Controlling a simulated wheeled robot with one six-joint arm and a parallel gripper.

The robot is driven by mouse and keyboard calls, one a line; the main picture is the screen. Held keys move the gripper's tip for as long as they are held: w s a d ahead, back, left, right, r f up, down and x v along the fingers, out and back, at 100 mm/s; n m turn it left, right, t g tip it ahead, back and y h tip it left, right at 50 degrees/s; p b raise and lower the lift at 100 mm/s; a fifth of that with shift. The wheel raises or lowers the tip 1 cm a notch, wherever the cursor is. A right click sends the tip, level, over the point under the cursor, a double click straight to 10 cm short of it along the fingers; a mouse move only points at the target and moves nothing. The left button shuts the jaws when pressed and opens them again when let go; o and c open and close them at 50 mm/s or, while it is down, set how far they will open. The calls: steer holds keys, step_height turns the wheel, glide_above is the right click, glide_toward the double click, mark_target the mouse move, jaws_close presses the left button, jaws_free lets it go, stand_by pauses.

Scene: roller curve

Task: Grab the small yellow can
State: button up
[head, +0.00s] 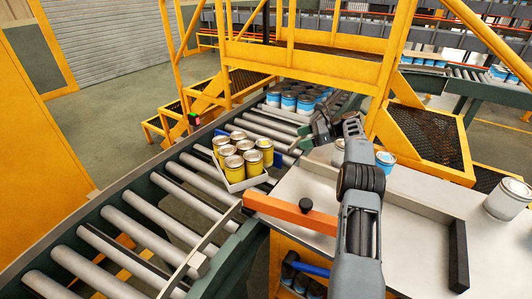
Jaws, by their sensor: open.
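Several small yellow cans (253,163) with pale lids stand upright in a shallow white tray (247,183) on the roller conveyor, left of the middle of the head view. My gripper (312,140) is open, to the right of the yellow cans and apart from them. It is over the right edge of the conveyor, at the end of my arm. Nothing shows between its fingers, though they are small and dark here.
Several blue cans (289,101) stand in another tray farther along the rollers (140,229). An orange bar (290,213) edges the worktable on the right. A blue can (385,160) and white cans (507,199) stand there. Yellow steps and railings (310,62) rise behind.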

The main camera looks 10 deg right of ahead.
steer(key=w+a, duration=0.1)
steer(key=w, duration=0.1)
glide_toward(268, 145)
step_height(268, 145, down, 2)
steer(key=w+a, duration=0.2)
steer(key=a, duration=0.1)
steer(key=shift+w+p+x, duration=0.1)
steer(key=shift+p+x, duration=0.45)
steer(key=shift+x, duration=1.15)
steer(key=shift+w+p+x, duration=0.15)
steer(key=shift+p+x, duration=0.4)
steer(key=shift+x, duration=1.2)
steer(key=shift+d+f, duration=0.15)
steer(key=shift+d, duration=0.05)
steer(key=c, duration=0.6)
